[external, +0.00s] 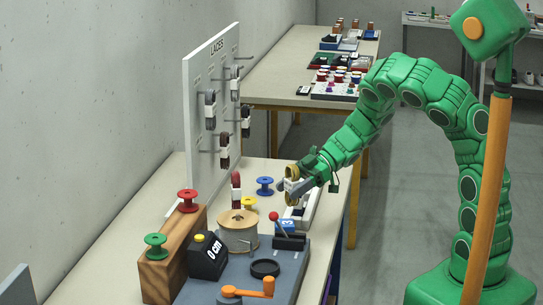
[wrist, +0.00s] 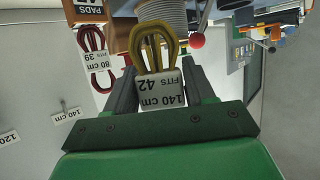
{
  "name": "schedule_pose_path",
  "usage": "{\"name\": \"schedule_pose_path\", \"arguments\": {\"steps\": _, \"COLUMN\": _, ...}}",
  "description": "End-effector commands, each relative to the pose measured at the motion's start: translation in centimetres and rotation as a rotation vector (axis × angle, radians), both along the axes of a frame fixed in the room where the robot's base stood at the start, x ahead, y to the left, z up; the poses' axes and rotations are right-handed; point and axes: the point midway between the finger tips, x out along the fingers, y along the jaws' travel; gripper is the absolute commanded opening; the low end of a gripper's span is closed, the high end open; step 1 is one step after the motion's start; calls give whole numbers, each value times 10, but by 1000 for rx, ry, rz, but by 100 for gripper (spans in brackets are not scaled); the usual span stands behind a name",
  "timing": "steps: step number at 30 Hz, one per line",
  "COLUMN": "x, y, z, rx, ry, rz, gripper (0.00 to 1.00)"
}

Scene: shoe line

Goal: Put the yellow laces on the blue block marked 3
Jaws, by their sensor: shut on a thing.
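The yellow laces (wrist: 153,45) are a looped bundle with a white tag reading 140 cm, fits 42. My gripper (wrist: 163,88) is shut on this bundle at the tag. In the external view my gripper (external: 291,186) holds the yellow laces (external: 292,172) above the table, on the far side of the lever with the red ball. The blue block marked 3 (external: 285,229) appears small beside that lever, nearer the camera than my gripper. The laces are apart from it. I cannot make out the block in the wrist view.
A dark red lace bundle (external: 236,187) stands behind the large cord spool (external: 238,231). The red-ball lever (external: 273,216) rises near the block. A white tray (external: 303,208) lies below my gripper. The white LACES board (external: 211,95) carries hanging bundles. Small coloured spools stand around.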

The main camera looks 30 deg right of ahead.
Motion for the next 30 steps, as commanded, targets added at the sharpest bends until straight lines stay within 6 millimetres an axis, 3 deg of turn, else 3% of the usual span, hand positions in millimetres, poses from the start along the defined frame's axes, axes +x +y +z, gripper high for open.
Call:
{"name": "schedule_pose_path", "arguments": {"steps": 9, "x": 15, "y": 7, "z": -21, "rx": -2, "ry": 3, "rz": -2, "gripper": 25}}
{"name": "schedule_pose_path", "arguments": {"steps": 17, "x": 19, "y": 9, "z": -27, "rx": -1, "ry": 2, "rz": -2, "gripper": 25}}
{"name": "schedule_pose_path", "arguments": {"steps": 25, "x": 19, "y": 10, "z": -54, "rx": -1, "ry": 4, "rz": -2, "gripper": 25}}
{"name": "schedule_pose_path", "arguments": {"steps": 30, "x": 19, "y": 9, "z": -58, "rx": -2, "ry": 1, "rz": -1, "gripper": 25}}
